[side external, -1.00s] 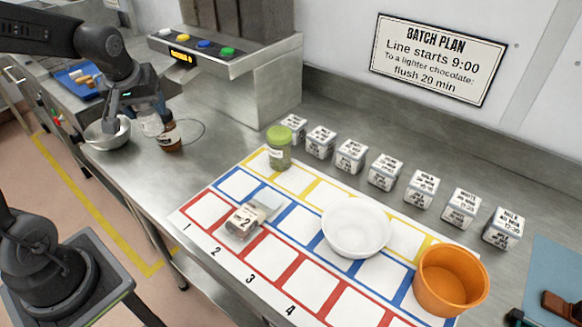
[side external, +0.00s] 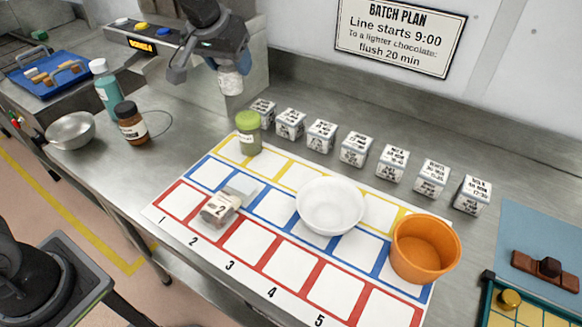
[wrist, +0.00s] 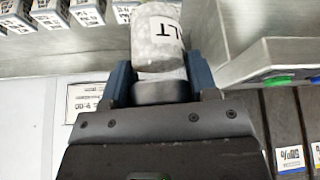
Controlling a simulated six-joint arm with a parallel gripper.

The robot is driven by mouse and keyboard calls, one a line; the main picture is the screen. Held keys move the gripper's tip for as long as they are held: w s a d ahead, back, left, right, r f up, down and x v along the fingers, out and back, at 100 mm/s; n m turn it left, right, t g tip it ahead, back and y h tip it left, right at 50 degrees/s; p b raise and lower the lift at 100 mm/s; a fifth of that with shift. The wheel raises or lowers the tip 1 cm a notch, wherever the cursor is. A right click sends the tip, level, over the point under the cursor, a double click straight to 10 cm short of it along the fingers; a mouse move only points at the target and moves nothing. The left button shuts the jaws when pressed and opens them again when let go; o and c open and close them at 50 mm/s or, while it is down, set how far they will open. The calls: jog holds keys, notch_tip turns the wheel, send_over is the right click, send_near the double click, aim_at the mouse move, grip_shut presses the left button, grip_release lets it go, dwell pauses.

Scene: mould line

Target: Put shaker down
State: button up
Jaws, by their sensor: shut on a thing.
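The shaker (side external: 230,82) is a pale grey mottled cylinder. In the wrist view the shaker (wrist: 158,40) shows a white label with the letters "LT". My gripper (side external: 221,66) is shut on it and holds it in the air, beside the control box and behind the mat's far left corner. In the wrist view my gripper's fingers (wrist: 160,80) stand on both sides of the shaker. The numbered mat (side external: 133,212) has red, blue and yellow squares. The shaker's hidden side and far end cannot be seen.
A green-lidded jar (side external: 248,133), a clear pack marked 2 (side external: 221,207), a white bowl (side external: 330,206) and an orange tub (side external: 425,249) stand on the mat. Several white cubes (side external: 355,150) line the back. A brown jar (side external: 131,124), teal bottle (side external: 105,88) and metal bowl (side external: 70,131) stand left.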

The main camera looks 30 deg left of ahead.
jog(key=w+d+f+m+h, duration=0.1)
jog(key=w+d+m, duration=0.15)
jog(key=d, duration=0.95)
jog(key=shift+m, duration=0.25)
jog(key=shift+s+d+f, duration=0.1)
jog(key=shift+f, duration=3.85)
jog(key=shift+d+f, duration=0.1)
jog(key=shift+f, duration=3.8)
jog(key=shift+f, duration=0.1)
jog(key=o, duration=1)
